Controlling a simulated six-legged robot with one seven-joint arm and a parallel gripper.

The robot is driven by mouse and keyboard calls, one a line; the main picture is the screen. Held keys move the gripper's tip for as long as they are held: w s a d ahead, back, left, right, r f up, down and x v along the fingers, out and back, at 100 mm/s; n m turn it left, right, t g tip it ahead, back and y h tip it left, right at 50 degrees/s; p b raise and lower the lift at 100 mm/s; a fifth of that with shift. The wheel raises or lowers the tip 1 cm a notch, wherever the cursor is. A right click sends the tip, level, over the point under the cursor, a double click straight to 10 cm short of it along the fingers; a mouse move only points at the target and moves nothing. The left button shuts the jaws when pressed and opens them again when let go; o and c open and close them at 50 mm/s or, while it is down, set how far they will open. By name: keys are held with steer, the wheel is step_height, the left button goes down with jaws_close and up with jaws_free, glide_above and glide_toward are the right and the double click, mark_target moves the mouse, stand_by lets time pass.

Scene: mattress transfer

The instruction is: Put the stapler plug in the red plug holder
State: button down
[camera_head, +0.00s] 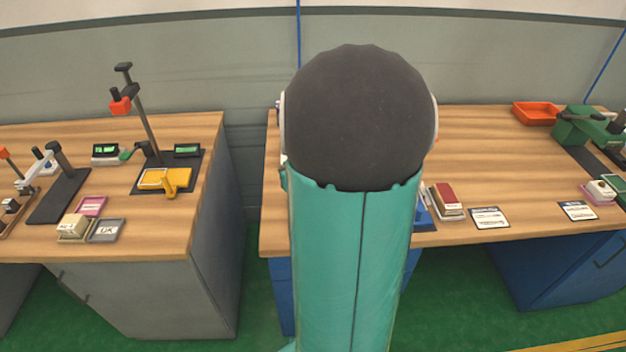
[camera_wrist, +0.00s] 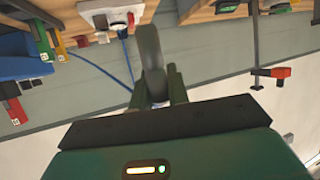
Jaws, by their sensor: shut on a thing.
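In the wrist view my gripper (camera_wrist: 157,88) is shut on a grey piece (camera_wrist: 152,55), seen edge-on; I cannot tell from its shape whether it is the stapler plug. It is held up, clear of the benches behind. In the head view my arm covers the middle and my gripper is hidden. A red-topped block on a pale base (camera_head: 446,200) lies on the right bench, just right of my arm. I cannot make out for sure which thing is the red plug holder.
The right bench (camera_head: 500,150) bears an orange tray (camera_head: 535,112), a green press (camera_head: 585,127) and label cards (camera_head: 490,217). The left bench (camera_head: 40,135) bears a stand (camera_head: 140,110), a yellow fixture (camera_head: 160,180) and a pink tray (camera_head: 91,205). A gap separates the benches.

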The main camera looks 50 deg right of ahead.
steer(key=w+d+f, duration=0.1)
steer(key=d+f, duration=0.1)
steer(key=d, duration=0.2)
steer(key=w+d+f, duration=0.1)
steer(key=d+f, duration=0.2)
steer(key=d, duration=0.2)
steer(key=w+d+f, duration=0.1)
steer(key=d+f, duration=0.2)
steer(key=d, duration=0.1)
steer(key=shift+w+d+f, duration=0.15)
steer(key=shift+w+f, duration=0.05)
steer(key=shift+f, duration=0.05)
steer(key=shift+w+d+f, duration=0.1)
steer(key=shift+d+f, duration=0.15)
steer(key=shift+f, duration=1.7)
steer(key=shift+d, duration=0.1)
steer(key=shift+f, duration=0.15)
steer(key=c, duration=1.3)
jaws_free()
steer(key=shift+c, duration=0.2)
